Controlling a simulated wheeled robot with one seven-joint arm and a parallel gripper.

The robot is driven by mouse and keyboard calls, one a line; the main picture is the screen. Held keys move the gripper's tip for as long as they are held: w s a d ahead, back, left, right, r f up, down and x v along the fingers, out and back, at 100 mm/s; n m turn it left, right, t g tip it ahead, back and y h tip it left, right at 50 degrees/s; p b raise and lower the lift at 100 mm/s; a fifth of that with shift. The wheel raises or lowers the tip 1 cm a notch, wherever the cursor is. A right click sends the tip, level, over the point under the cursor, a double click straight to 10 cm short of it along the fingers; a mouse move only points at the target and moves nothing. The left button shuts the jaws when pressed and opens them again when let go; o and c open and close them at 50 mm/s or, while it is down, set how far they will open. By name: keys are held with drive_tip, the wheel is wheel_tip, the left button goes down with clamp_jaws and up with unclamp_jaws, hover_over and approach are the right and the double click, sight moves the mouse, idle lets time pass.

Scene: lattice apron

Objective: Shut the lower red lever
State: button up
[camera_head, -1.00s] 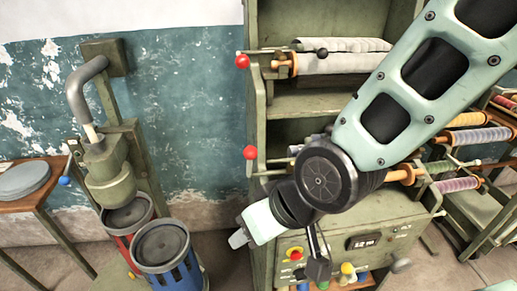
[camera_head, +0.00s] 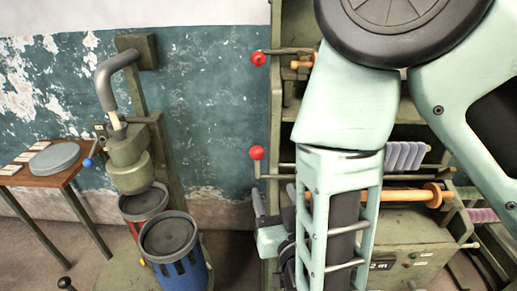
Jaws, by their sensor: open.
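The lower red lever (camera_head: 256,153) shows its round red knob at the left edge of the green cabinet. A short rod runs down from the knob to a horizontal bar. A second red-knobbed lever (camera_head: 258,59) sits higher on the same edge. My arm crosses the cabinet's front, and its forearm hangs down right of the lower lever. What looks like my gripper (camera_head: 270,240) shows as a pale block below the lower knob, apart from it. My forearm partly hides it, and its fingers are not clear.
The green cabinet (camera_head: 284,120) holds spools, mostly behind my arm. Left stands a green press with a blue bin (camera_head: 183,272) and a red bin (camera_head: 135,207). A wooden side table (camera_head: 40,180) is at far left. Open space lies before the teal wall, left of the levers.

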sight(255, 147)
drive_tip(key=p+x, duration=0.3)
drive_tip(key=x, duration=1.4)
drive_tip(key=shift+w+a, duration=0.1)
drive_tip(key=shift+w, duration=0.05)
drive_tip(key=shift+f, duration=0.1)
clamp_jaws()
drive_tip(key=shift+b, duration=0.3)
